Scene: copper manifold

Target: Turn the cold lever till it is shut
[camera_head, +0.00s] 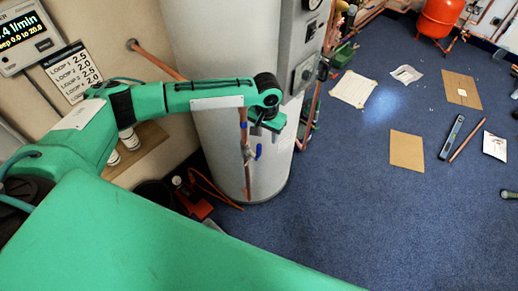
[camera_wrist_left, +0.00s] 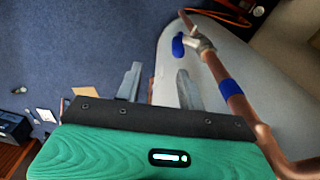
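The cold lever (camera_head: 258,151) is a small blue handle on a valve on the copper pipe, in front of the white cylinder. In the head view it hangs just right of the pipe and looks roughly in line with it. In the left wrist view the blue lever (camera_wrist_left: 178,46) shows beyond the fingertips, beside the metal valve body (camera_wrist_left: 200,43). My left gripper (camera_wrist_left: 159,84) is open and empty, its two grey fingers apart, and does not touch the lever. In the head view this gripper (camera_head: 268,124) is above the lever, its fingers partly hidden. My right gripper is out of view.
The copper pipe (camera_wrist_left: 243,108) with a blue band runs close beside my left gripper. The white cylinder (camera_head: 222,165) stands directly behind. A red object (camera_head: 192,205) is on the floor near its foot. The blue carpet (camera_head: 350,200) to the right is mostly clear, with cardboard and tools farther off.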

